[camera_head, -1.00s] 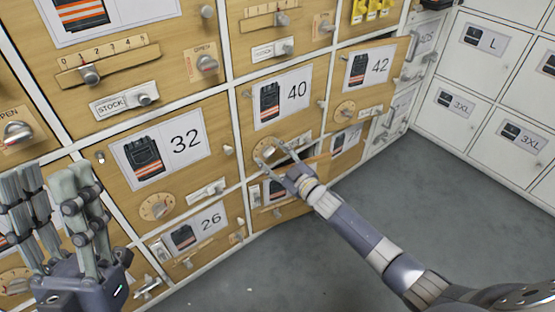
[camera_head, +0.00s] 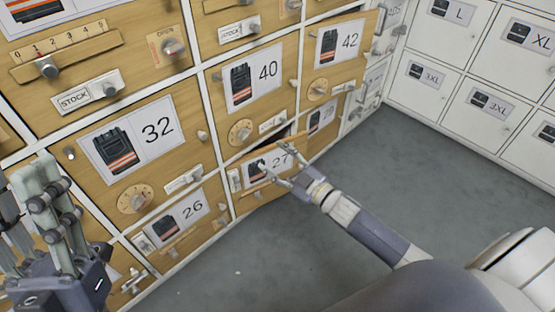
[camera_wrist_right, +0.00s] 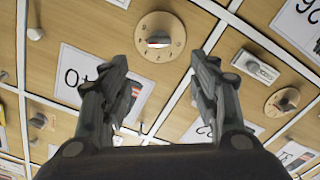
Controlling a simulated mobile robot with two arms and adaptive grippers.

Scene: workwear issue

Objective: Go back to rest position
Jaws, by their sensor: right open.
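My right gripper (camera_head: 273,164) is open in front of the cabinet, by the panel marked 27 (camera_head: 262,200). Its fingers partly cover that panel's label. In the right wrist view its two fingers (camera_wrist_right: 160,65) stand wide apart with nothing between them; a round dial (camera_wrist_right: 160,37) shows beyond them. Panel 27 leans out a little at its top, with a dark gap above it. My left gripper (camera_head: 30,190) is at the lower left, fingers pointing up, partly cut off by the picture edge. Its opening cannot be judged.
A wooden cabinet has numbered compartments, among them panel 32 (camera_head: 165,165), panel 40 (camera_head: 275,105) and panel 26 (camera_head: 165,245). Knobs and dials stick out from the fronts. White lockers (camera_head: 435,110) stand at the right. The grey floor (camera_head: 400,180) is clear.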

